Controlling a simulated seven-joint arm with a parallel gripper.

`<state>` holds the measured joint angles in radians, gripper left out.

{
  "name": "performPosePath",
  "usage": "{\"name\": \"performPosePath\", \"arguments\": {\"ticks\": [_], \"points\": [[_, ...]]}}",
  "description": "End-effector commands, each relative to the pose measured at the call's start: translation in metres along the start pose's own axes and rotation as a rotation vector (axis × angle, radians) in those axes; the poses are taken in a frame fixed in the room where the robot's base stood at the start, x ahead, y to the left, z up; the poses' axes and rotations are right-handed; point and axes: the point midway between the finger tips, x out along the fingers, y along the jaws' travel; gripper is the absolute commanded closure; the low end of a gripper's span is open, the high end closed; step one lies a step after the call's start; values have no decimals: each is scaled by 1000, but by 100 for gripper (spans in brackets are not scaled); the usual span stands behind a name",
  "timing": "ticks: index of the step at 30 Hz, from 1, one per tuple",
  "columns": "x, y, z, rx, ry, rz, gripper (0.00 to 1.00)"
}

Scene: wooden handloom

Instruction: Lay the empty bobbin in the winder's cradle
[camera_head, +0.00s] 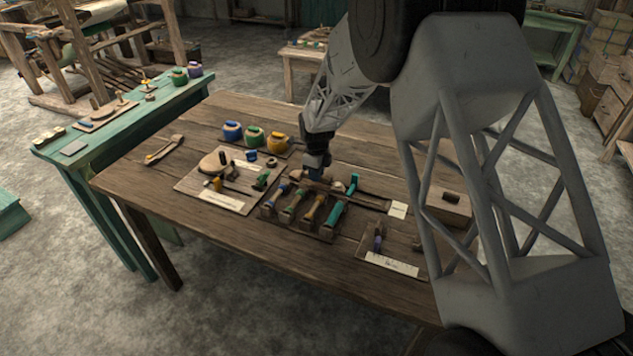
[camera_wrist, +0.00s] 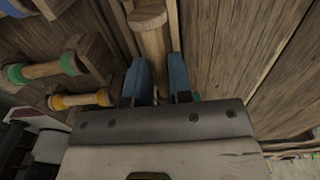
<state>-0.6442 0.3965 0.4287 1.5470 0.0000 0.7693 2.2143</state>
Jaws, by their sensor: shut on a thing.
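My gripper (camera_head: 318,168) is over the bobbin rack (camera_head: 323,236) on the wooden table. In the wrist view its blue fingers (camera_wrist: 160,82) are shut on a plain wooden bobbin (camera_wrist: 153,42) with a round flange and no thread. Its lower end is hidden behind the gripper. Whether it touches the rack I cannot tell. A board with a round wooden disc (camera_head: 213,162) and small fittings, which looks like the winder, lies left of the rack. Its cradle is too small to make out clearly.
Wound bobbins, green (camera_wrist: 40,72) and yellow (camera_wrist: 82,100), lie beside my gripper. A wooden box (camera_head: 448,205) and a small labelled board (camera_head: 392,265) are at the right. The table's front left is clear.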

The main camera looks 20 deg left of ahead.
Motion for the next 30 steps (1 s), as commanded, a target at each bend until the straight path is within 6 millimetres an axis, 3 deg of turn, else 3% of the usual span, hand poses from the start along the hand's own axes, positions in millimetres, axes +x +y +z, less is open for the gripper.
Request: {"name": "performPosePath", "arguments": {"ticks": [18, 30], "points": [[-33, 0, 0, 0, -1, -1, 95], [-35, 0, 0, 0, 0, 0, 95]]}}
